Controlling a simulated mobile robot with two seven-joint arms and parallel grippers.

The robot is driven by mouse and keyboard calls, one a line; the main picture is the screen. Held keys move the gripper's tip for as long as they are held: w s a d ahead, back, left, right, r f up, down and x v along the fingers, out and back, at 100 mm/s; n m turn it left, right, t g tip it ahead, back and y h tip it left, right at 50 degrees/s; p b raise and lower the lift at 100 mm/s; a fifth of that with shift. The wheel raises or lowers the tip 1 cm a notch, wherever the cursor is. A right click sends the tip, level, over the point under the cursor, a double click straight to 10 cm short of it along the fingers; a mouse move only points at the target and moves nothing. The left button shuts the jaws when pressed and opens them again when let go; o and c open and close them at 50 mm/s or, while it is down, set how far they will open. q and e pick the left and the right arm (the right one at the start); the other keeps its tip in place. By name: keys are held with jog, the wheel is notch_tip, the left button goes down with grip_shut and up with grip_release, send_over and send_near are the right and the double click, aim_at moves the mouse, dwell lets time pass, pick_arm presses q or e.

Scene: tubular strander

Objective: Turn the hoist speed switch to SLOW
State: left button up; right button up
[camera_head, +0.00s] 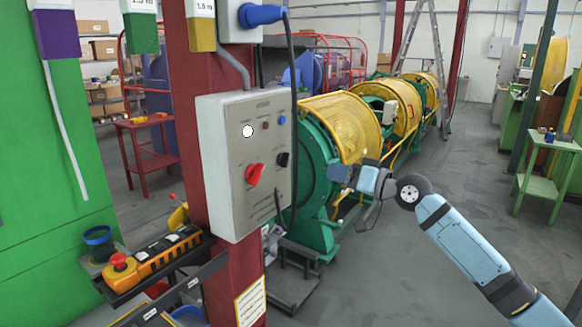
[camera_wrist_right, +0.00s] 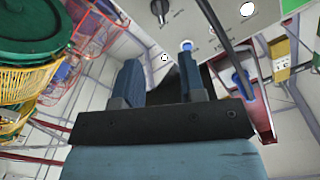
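A grey control box (camera_head: 240,205) is fixed to a red column. It carries a red rotary knob (camera_head: 254,174), a black rotary switch (camera_head: 283,159), a white button (camera_head: 247,131) and small red and blue buttons. The labels are too small to read, so I cannot tell which control is the hoist speed switch. The black switch also shows at the top of the right wrist view (camera_wrist_right: 160,8). My right gripper (camera_head: 340,173) is right of the box, apart from it. In the right wrist view its two fingers (camera_wrist_right: 160,78) stand apart with nothing between. My left gripper is not in view.
A black cable from a blue plug (camera_head: 262,15) hangs along the box's right side. An orange pendant (camera_head: 155,258) with a red mushroom button lies on a shelf below left. The green and yellow strander (camera_head: 340,120) stands behind my gripper.

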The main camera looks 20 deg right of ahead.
aim_at(288, 161)
jog(key=p+x, duration=0.2)
jog(key=x, duration=1.1)
jog(key=shift+w+a+p, duration=0.2)
jog(key=shift+p, duration=0.2)
jog(key=shift+c, duration=0.2)
grip_shut()
